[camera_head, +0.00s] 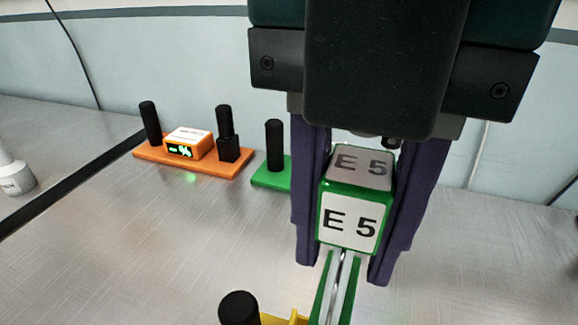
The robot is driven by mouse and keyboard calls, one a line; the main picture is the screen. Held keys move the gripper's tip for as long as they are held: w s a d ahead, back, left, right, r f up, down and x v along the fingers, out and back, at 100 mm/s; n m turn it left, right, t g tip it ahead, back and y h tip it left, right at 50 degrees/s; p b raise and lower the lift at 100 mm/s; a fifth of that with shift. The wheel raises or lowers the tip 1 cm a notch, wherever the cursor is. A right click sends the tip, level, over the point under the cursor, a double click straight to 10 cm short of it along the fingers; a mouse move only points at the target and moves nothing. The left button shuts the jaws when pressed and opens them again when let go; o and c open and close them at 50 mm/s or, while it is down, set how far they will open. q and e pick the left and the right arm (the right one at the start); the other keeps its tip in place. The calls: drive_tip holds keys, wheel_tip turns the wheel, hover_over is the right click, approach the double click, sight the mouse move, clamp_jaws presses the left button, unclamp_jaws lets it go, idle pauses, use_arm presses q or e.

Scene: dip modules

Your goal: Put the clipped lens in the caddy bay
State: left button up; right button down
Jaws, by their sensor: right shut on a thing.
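My right gripper (343,262) fills the upper right of the head view, with two purple fingers pointing down. It is shut on a green block (351,221) with white faces marked "E 5". Two green prongs (330,290) run down from the block, with a thin shiny strip (342,280) between them. I cannot tell whether that strip is the lens. The lower ends of the prongs are cut off by the bottom edge. A yellow part (286,319) shows at the bottom edge beside the prongs; I cannot tell whether it is the caddy. My left gripper is not in view.
A black post (239,308) stands at the bottom edge. An orange base (203,166) with black posts and a lit display box (188,143) stands at the back left. A green base (270,178) with a black post is beside it.

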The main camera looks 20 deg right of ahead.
sight(339, 275)
drive_tip(key=shift+f+b, duration=1.15)
drive_tip(key=shift+f, duration=6.75)
drive_tip(key=shift+f, duration=0.1)
drive_tip(key=c, duration=0.5)
unclamp_jaws()
wheel_tip(339, 275, up, 12)
drive_tip(key=shift+f+p, duration=0.25)
drive_tip(key=shift+p, duration=0.7)
drive_tip(key=shift+r, duration=0.4)
